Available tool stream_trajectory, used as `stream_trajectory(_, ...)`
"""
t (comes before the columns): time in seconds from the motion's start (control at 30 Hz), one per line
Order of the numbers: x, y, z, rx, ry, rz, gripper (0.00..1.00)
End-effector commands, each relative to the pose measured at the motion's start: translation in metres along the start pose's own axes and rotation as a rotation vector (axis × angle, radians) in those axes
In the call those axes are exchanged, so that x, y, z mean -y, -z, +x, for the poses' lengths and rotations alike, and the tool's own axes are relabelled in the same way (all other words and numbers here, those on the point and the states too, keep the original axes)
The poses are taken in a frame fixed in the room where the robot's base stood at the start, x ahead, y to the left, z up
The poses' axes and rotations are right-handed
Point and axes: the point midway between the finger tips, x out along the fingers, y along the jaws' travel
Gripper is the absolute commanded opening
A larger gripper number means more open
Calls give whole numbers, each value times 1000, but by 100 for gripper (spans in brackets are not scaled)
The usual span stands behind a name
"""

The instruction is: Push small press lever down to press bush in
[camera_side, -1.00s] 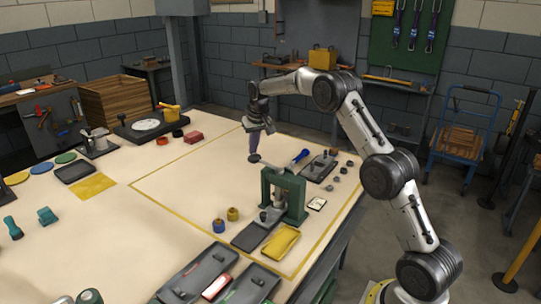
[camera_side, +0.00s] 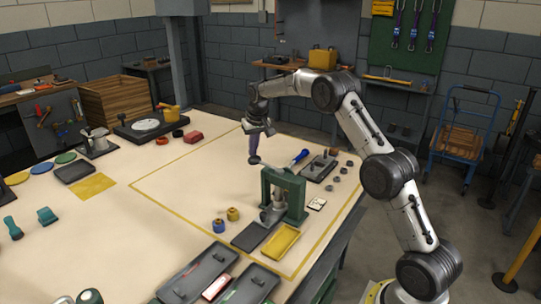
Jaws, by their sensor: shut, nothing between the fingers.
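The small green press (camera_side: 296,196) stands upright on the table, inside the yellow outline. Its lever (camera_side: 269,166) reaches out to the left from the top of the press and ends in a dark knob (camera_side: 253,160). My gripper (camera_side: 254,150) points down with its fingers shut and empty. Its tips are right at the knob, from above; at this size I cannot tell whether they touch. A grey metal part (camera_side: 271,214) sits at the foot of the press. The bush cannot be made out there.
A dark tray (camera_side: 250,237) and a yellow tray (camera_side: 281,242) lie in front of the press. A blue pot (camera_side: 218,226) and a yellow pot (camera_side: 233,214) stand to its left. A blue-handled tool (camera_side: 299,157) lies behind it.

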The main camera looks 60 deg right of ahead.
Motion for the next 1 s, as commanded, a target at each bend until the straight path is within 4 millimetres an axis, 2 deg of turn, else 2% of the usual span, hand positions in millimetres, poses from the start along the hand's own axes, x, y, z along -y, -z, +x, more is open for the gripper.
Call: stream_trajectory(1.0, 1, -2, 10, 6, 0, 0, 0)
